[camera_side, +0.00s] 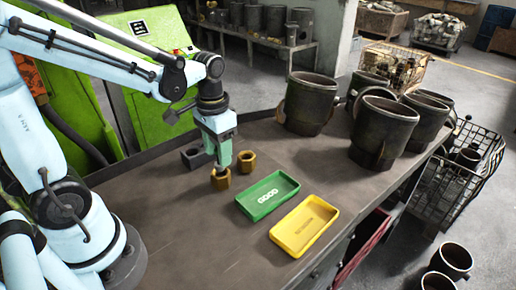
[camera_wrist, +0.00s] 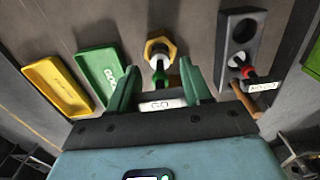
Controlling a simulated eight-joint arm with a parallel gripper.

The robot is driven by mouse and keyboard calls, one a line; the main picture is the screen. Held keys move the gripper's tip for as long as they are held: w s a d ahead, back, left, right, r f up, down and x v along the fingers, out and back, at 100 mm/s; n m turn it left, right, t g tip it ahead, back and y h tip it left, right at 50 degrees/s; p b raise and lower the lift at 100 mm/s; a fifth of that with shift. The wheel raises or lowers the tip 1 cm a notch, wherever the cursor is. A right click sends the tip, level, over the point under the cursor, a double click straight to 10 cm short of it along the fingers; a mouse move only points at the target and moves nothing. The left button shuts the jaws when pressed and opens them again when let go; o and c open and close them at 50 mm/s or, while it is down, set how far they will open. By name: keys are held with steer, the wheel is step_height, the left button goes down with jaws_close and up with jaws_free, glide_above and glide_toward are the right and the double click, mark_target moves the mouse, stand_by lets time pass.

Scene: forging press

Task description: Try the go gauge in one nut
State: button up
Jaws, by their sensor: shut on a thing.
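My gripper (camera_side: 222,153) is shut on the go gauge, whose white GO label (camera_wrist: 160,105) shows between the green fingers in the wrist view. The gauge points down at one brass nut (camera_side: 220,179). In the wrist view the gauge's pale end overlaps the hole of a hex nut (camera_wrist: 152,43). How deep it sits, if at all, I cannot tell. A second brass nut (camera_side: 246,161) stands just beside, to the right. The dark gauge holder (camera_wrist: 225,35) has one empty hole; the red-ringed no-go gauge (camera_wrist: 247,72) is in it. The holder (camera_side: 193,158) also shows behind my gripper.
A green GOOD tray (camera_side: 250,207) and a yellow tray (camera_side: 290,240) lie to the right of the nuts on the dark bench. Large dark cylinders (camera_side: 309,105) stand at the back right. Bare bench (camera_side: 180,230) shows at the front left.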

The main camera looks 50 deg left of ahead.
steer(key=shift+f, duration=1.6)
stand_by(0.6)
steer(key=shift+r, duration=0.35)
stand_by(0.6)
steer(key=shift+r, duration=1.3)
steer(key=shift+r, duration=0.1)
steer(key=shift+r, duration=2)
